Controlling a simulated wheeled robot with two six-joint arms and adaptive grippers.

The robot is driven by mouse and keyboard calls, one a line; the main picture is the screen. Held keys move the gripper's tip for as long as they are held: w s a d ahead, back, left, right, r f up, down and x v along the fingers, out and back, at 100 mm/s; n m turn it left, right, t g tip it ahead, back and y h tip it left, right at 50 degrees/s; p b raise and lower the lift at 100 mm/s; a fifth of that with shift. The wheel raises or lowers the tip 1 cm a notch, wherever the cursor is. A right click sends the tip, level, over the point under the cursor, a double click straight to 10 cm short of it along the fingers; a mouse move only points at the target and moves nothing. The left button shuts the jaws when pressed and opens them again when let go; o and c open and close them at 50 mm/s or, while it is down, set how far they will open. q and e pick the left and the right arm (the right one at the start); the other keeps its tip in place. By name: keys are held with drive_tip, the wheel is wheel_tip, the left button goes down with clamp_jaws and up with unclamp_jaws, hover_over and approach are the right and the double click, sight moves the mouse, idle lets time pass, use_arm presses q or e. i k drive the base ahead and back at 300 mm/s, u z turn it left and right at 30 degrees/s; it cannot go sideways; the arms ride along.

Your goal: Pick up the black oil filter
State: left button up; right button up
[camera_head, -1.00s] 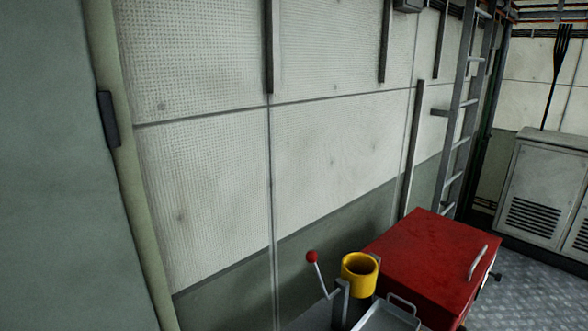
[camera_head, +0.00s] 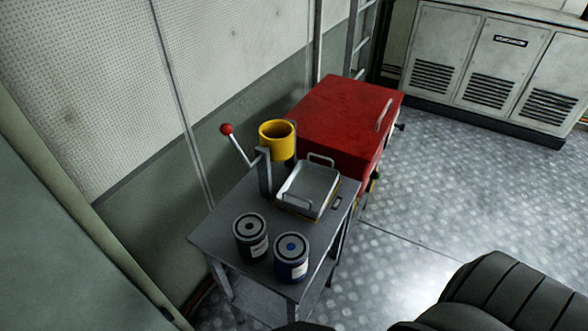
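The black oil filter (camera_head: 250,238) stands upright on a small grey metal table (camera_head: 215,228), near its front left. A dark blue filter (camera_head: 291,258) with a blue centre stands close to its right. Both have pale labels low on their sides.
A grey tray with handles (camera_head: 309,190) sits behind the filters. A yellow cup-like fixture (camera_head: 277,137) and a red-knobbed lever (camera_head: 227,130) stand at the table's back. A red cabinet (camera_head: 345,115) adjoins behind.

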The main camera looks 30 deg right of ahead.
sight(249, 230)
drive_tip(key=z, duration=2.95)
drive_tip(key=k, duration=1.05)
drive_tip(key=u, duration=0.2)
